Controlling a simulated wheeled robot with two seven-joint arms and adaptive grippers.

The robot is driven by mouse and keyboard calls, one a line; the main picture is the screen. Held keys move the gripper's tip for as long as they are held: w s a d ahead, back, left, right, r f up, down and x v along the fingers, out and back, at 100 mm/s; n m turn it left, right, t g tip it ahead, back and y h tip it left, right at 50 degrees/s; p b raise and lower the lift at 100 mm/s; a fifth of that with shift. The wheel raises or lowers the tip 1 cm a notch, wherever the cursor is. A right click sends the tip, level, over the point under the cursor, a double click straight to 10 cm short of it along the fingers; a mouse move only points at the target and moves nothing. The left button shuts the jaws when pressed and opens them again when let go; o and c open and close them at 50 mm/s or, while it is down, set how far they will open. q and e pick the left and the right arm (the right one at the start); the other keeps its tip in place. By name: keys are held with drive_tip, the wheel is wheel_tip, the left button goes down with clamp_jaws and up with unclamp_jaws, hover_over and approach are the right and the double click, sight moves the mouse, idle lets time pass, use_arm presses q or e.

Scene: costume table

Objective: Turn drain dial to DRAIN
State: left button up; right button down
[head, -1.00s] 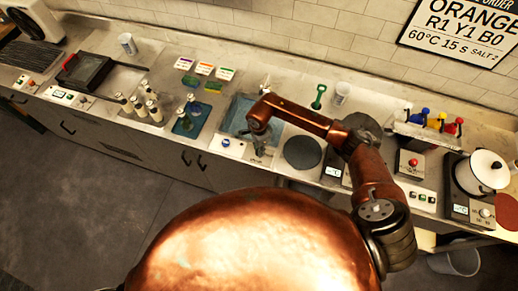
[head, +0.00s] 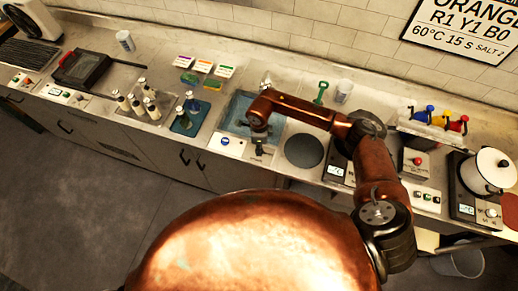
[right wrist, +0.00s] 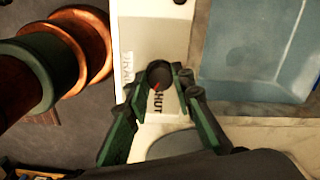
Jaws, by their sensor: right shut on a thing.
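The drain dial (right wrist: 160,72) is a small dark round knob with a red pointer mark, on a white panel (right wrist: 140,20) beside the sink basin. In the right wrist view, its red mark points down and slightly left, towards the printed word SHUT; other lettering to its left is only partly legible. My right gripper (right wrist: 161,80) has its fingers closed on either side of the dial. In the head view, my right gripper (head: 258,150) is at the front edge of the sink (head: 236,112) and covers the dial. My left gripper is not in view.
A blue-buttoned panel (head: 232,141) lies just left of my gripper. A dark round plate (head: 304,151) is to the right, and bottles on a blue tray (head: 190,118) stand to the left. A green-handled tool (head: 321,92) and cup (head: 344,90) stand behind.

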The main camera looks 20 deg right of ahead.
drive_tip(key=m+b, duration=0.1)
drive_tip(key=m, duration=0.2)
drive_tip(key=shift+m, duration=0.3)
drive_tip(key=m+b, duration=0.1)
drive_tip(key=m, duration=0.1)
drive_tip(key=shift+m, duration=0.4)
drive_tip(key=m+b, duration=0.1)
drive_tip(key=m, duration=0.2)
drive_tip(key=shift+m, duration=1.5)
drive_tip(key=c, duration=1.7)
unclamp_jaws()
drive_tip(key=shift+o, duration=0.2)
drive_tip(key=shift+r, duration=0.1)
